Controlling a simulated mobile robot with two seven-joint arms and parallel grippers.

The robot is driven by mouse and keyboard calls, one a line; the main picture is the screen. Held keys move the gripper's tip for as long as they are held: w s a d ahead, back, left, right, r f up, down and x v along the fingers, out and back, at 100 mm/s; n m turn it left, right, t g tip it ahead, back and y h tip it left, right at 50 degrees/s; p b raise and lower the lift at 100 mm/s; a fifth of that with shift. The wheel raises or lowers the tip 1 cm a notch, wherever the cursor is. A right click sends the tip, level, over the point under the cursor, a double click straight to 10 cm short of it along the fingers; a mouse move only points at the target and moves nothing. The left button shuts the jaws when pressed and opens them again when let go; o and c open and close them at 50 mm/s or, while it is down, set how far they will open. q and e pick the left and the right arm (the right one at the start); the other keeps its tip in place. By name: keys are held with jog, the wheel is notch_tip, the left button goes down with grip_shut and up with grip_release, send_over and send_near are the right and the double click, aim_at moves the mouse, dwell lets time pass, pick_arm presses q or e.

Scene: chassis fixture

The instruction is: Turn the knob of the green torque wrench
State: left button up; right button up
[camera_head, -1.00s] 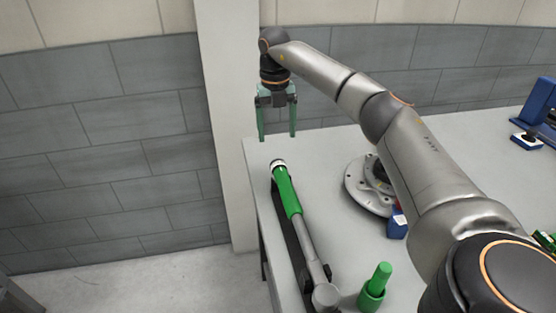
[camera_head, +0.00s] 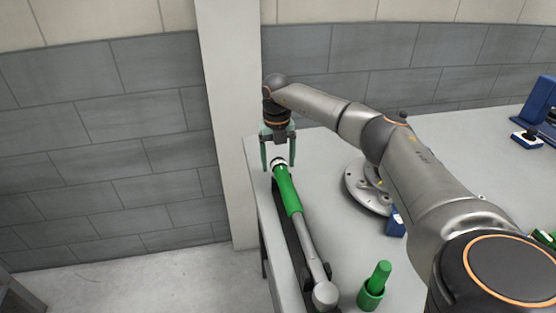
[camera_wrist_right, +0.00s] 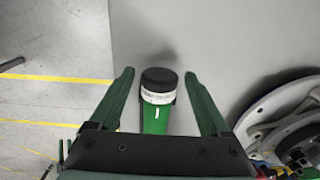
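The green torque wrench (camera_head: 288,191) lies along the left edge of the table in the head view, in a dark holder, its grip end pointing away. Its knob (camera_head: 278,162) is a black cap with a pale ring at that end; in the right wrist view the knob (camera_wrist_right: 158,82) shows close up. My right gripper (camera_head: 278,168) is open above the knob, one finger on each side. In the right wrist view both green fingers (camera_wrist_right: 158,84) stand apart from the knob, with gaps on both sides. My left gripper is not in view.
A round metal flange (camera_head: 358,190) sits on the table (camera_head: 440,170) right of the wrench. A green peg in a green holder (camera_head: 371,294) stands near the wrench head. A blue fixture (camera_head: 540,105) is at the far right. The floor drops away left of the table.

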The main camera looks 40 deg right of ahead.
grip_shut()
dwell(0.4)
